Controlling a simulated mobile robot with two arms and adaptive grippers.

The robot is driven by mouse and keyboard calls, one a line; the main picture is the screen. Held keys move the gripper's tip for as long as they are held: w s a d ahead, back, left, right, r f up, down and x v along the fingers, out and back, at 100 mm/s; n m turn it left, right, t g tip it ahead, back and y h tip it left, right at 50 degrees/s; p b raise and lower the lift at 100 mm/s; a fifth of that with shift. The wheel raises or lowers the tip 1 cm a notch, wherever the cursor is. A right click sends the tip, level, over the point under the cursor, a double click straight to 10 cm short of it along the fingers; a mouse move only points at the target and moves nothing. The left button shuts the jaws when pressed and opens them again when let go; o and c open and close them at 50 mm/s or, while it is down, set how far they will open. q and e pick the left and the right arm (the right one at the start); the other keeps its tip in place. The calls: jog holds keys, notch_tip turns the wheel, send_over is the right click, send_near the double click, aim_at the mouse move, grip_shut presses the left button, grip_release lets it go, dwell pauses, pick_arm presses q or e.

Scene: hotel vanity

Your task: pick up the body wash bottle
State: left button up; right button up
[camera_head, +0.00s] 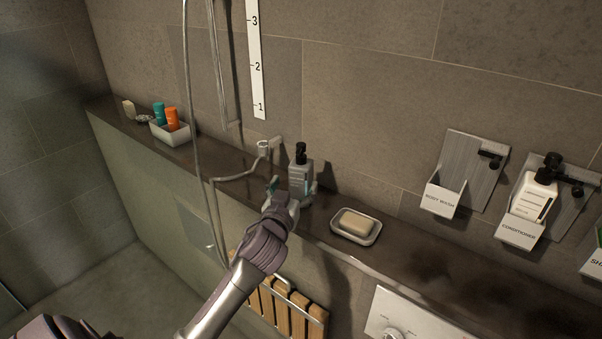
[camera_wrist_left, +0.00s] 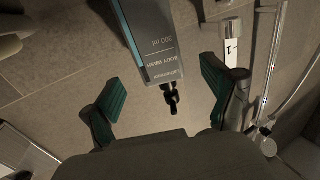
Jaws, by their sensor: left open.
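The body wash bottle (camera_head: 301,172) is grey with a black pump top and stands upright on the dark ledge in the head view. In the left wrist view the bottle (camera_wrist_left: 155,40) shows its "BODY WASH 300 ml" label, with the pump pointing down in the picture. My left gripper (camera_head: 291,188) is open at the bottle, with its fingers around the lower part in the head view. In the left wrist view the teal finger pads (camera_wrist_left: 160,97) are spread wide on either side, with gaps to the bottle. My right gripper is not in view.
A soap dish (camera_head: 375,229) with a soap bar (camera_head: 356,222) sits right of the bottle. A shower hose (camera_head: 213,195) hangs to the left. A white tray (camera_head: 158,135) holds teal and orange bottles. The wall holder labelled body wash (camera_head: 440,199) is empty.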

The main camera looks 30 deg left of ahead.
aim_at(301, 175)
pick_arm(q)
jog(key=x, duration=0.2)
jog(key=shift+w+a, duration=0.1)
jog(key=shift+w, duration=0.2)
jog(key=c, duration=1.5)
